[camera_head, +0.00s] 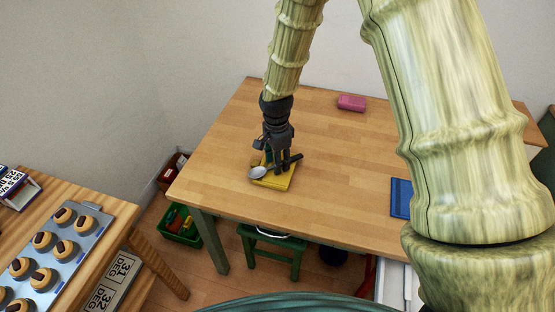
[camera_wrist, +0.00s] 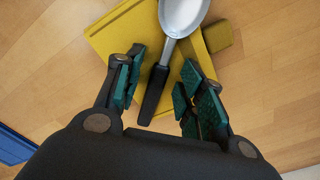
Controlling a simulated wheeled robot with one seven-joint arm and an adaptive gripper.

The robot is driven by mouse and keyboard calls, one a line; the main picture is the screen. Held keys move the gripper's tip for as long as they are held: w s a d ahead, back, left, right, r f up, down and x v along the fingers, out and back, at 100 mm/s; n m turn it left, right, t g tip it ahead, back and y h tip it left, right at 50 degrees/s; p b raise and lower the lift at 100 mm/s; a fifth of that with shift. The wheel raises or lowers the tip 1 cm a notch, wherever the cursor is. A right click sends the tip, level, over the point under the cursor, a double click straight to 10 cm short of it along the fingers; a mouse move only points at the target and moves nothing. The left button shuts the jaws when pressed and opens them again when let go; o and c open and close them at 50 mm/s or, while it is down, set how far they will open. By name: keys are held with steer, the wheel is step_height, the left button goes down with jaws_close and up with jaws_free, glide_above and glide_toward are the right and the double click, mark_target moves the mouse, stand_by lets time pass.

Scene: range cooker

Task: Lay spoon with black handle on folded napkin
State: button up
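The spoon with a black handle (camera_wrist: 153,95) has a silver bowl (camera_wrist: 182,14). It appears to lie on the yellow folded napkin (camera_wrist: 118,36), with its handle tip near the napkin's edge. In the head view, the spoon bowl (camera_head: 257,172) shows at the left of the napkin (camera_head: 277,182) on the wooden table. My gripper (camera_wrist: 163,90) is open, its green-padded fingers on either side of the handle, with gaps visible on both sides. In the head view my gripper (camera_head: 277,159) points down over the napkin and hides part of the spoon.
A pink item (camera_head: 351,102) lies at the table's back, and a blue item (camera_head: 401,198) lies to the right. The tabletop (camera_head: 330,160) between is clear. A stool (camera_head: 272,245) and a green crate (camera_head: 180,226) stand below.

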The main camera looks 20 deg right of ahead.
steer(key=shift+r, duration=0.1)
step_height(320, 180, up, 12)
steer(key=b, duration=0.1)
stand_by(0.7)
